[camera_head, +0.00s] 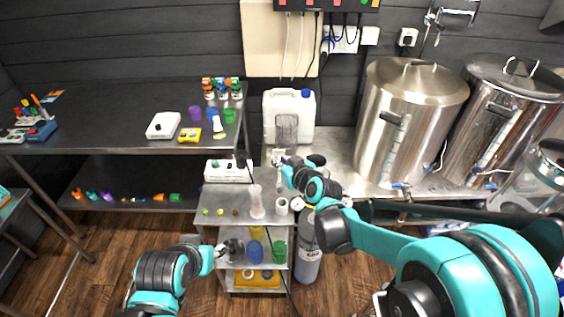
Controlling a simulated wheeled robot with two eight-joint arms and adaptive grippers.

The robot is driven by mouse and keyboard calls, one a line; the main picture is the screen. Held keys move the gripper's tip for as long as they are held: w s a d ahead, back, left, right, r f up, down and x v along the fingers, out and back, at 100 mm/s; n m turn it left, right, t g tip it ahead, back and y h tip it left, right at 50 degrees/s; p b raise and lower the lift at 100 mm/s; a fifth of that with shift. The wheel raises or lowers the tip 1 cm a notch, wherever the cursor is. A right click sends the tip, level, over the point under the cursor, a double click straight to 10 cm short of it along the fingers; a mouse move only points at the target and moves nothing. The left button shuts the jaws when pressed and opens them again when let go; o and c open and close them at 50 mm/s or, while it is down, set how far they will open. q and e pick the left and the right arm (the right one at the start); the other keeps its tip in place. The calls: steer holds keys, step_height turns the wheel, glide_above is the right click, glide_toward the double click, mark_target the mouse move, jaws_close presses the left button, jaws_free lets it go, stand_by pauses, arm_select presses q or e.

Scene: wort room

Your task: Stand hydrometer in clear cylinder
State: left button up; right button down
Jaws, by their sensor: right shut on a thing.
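A pale, see-through cylinder (257,203) stands upright on the top of the small metal cart (223,190). My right gripper (279,159) is beyond it and slightly to the right, near the back edge of the cart. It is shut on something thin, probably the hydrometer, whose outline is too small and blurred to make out. The held thing is apart from the cylinder as far as I can tell. My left gripper (230,249) is low, in front of the cart's middle shelf, and its finger opening is unclear.
A white box (229,171), small coloured items and a white round cup (282,206) share the cart top. A white jug (304,105) with a grey see-through vessel (286,128) before it and steel kettles (410,115) stand behind. A gas cylinder (308,255) stands beside the cart.

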steer(key=a+r+p, duration=0.5)
steer(key=a+r, duration=0.3)
steer(key=r, duration=0.2)
step_height(320, 180, down, 16)
steer(key=b, duration=1.2)
steer(key=shift+s+b, duration=0.3)
steer(key=shift+a, duration=0.1)
steer(key=c, duration=1.5)
jaws_free()
steer(key=shift+c, duration=0.2)
steer(key=v, duration=1.2)
